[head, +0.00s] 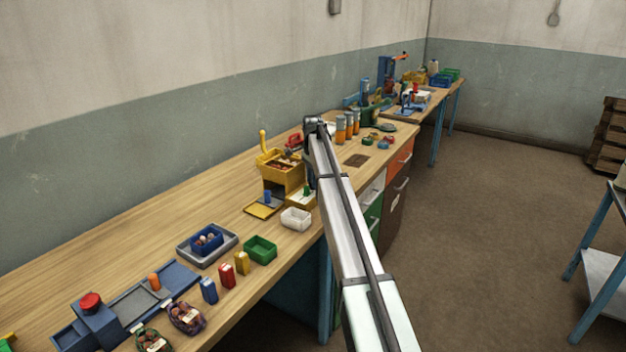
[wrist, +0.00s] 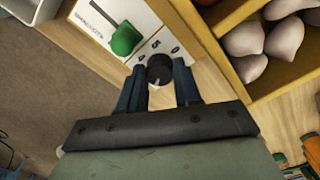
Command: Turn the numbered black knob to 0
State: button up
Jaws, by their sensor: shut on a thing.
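In the wrist view my gripper (wrist: 158,88) has its two dark blue fingers on either side of the black knob (wrist: 159,69), shut on it. The knob is round and dark, with a light pointer line on its side toward the gripper. In the head view my arm reaches to the workbench beside the yellow bin unit; the knob and the fingertips are hidden there.
A green slider handle (wrist: 125,39) stands on the same panel, close to the knob. A yellow bin (head: 283,172) holding rounded items adjoins the panel. A white tray (head: 296,219) and a green tray (head: 260,249) stand nearer. Bare wood lies along the wall at left.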

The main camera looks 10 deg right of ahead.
jog(key=n, duration=1.5)
jog(key=shift+n, duration=0.3)
jog(key=n, duration=0.3)
jog(key=shift+n, duration=0.3)
jog(key=n, duration=0.8)
jog(key=shift+n, duration=1.8)
